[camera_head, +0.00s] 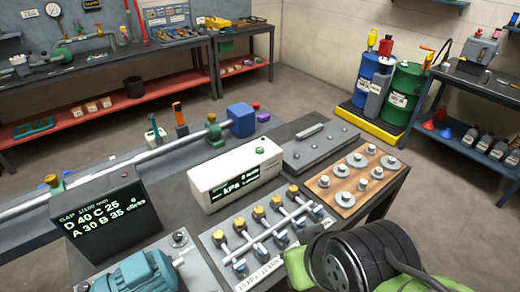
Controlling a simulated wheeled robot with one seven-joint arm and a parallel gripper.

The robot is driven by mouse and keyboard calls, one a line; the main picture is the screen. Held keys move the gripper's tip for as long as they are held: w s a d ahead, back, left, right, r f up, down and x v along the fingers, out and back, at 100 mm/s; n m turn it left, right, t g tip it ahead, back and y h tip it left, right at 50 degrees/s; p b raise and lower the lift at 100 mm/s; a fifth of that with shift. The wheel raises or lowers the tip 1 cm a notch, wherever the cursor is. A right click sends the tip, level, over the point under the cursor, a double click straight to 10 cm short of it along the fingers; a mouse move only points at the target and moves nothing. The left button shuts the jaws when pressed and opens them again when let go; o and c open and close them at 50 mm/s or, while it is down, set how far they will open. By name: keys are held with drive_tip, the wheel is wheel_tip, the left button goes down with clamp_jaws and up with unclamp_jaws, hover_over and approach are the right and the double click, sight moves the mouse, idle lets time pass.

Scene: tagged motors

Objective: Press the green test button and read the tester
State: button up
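The tester is a white box (206,191) on the dark bench in the middle of the view. A small dark screen (240,177) on its front shows green characters with "kPA", too small to read in full. The green test button (260,150) sits on the box's top, toward its right end, and nothing covers it. A green and black part of what looks like my arm fills the lower right, in front of the bench. My gripper's fingertips do not show.
A grey panel with brass-topped fittings (262,235), a teal motor (140,273), a grey plate (320,147) and a wooden board with metal discs (343,185) crowd the bench.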

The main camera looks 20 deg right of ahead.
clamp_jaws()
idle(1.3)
